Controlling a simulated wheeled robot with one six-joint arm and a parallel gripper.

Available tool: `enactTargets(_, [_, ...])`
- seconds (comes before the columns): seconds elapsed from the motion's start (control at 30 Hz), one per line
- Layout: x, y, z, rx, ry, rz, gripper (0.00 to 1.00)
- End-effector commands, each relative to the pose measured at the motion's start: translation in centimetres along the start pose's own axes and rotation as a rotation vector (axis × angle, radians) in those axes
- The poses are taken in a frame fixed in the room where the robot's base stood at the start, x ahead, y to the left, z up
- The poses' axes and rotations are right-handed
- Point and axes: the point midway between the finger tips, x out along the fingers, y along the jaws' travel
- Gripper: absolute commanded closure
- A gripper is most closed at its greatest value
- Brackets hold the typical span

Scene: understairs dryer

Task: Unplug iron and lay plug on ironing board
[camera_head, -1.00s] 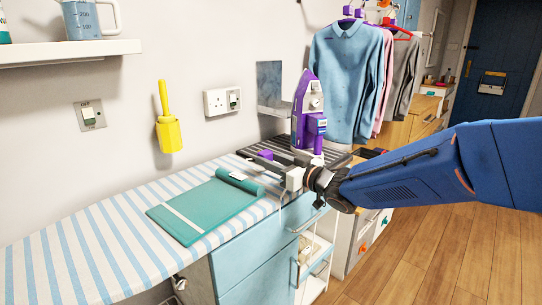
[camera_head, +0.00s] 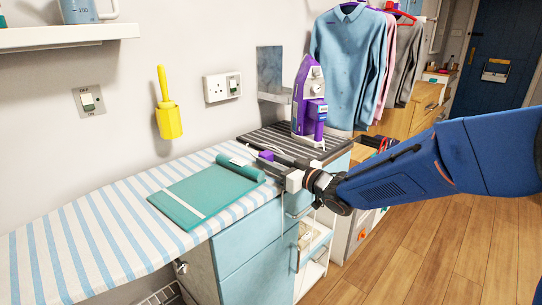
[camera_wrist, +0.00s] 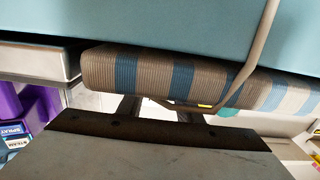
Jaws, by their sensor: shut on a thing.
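The purple and white iron (camera_head: 310,100) stands upright on the dark striped rest at the far end of the ironing board (camera_head: 95,235). My gripper (camera_head: 264,160) is low over the board's far right end, between the teal mat and the iron. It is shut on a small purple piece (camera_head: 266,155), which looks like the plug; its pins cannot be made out. In the wrist view, a pale cable (camera_wrist: 255,60) loops in front of the board's striped edge (camera_wrist: 185,75), and the plug is hidden. The wall socket (camera_head: 221,86) has nothing in its visible outlet.
A folded teal mat (camera_head: 205,195) lies on the board, close left of my gripper. A yellow brush holder (camera_head: 168,118) and a switch (camera_head: 90,101) are on the wall. Shirts (camera_head: 345,65) hang behind the iron. The board's left part is clear.

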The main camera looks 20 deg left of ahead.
Motion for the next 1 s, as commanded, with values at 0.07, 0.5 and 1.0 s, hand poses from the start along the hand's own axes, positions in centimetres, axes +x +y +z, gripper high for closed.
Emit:
enactTargets(0.07, [0.0,0.0,0.3,0.001,0.0,0.0,1.0])
enactTargets(0.5, [0.0,0.0,0.5,0.0,0.0,0.001,0.51])
enactTargets(1.0, [-1.4,0.1,0.4,-0.001,0.0,0.002,0.46])
